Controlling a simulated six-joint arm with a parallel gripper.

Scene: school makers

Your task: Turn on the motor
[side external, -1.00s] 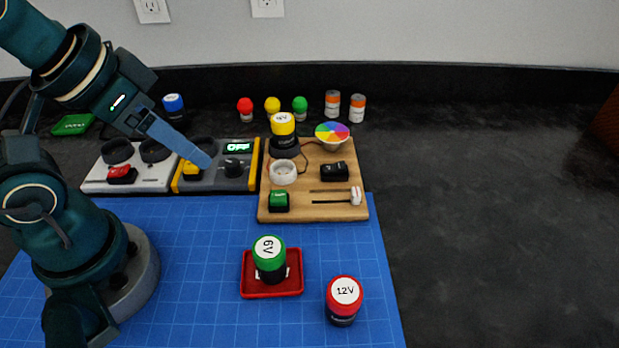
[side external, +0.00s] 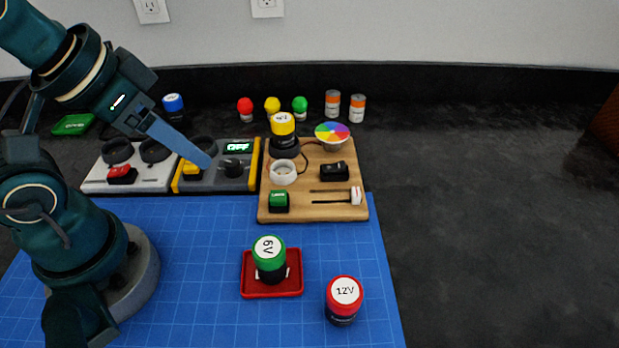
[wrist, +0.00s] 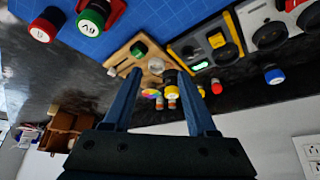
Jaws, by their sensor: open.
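A wooden board (side external: 313,211) holds a yellow-topped battery (side external: 283,129), a white round socket (side external: 283,172), a color wheel (side external: 332,133), a black rocker switch (side external: 334,171), a green switch (side external: 279,201) and a slider with a white knob (side external: 355,195). The color wheel (wrist: 151,93) also shows in the wrist view. Left of the board, a grey and yellow unit has a black knob (side external: 234,167) and a lit green display (side external: 238,147) that appears to read OFF. My gripper (wrist: 166,72) is open and empty. In the side view its fingers appear above the yellow unit.
A green 6V battery (side external: 269,258) stands in a red tray (side external: 258,292). A red 12V battery (side external: 343,299) stands to its right on the blue mat (side external: 200,300). A white unit (side external: 100,179) is at left. Small colored items line the back. The right counter is clear.

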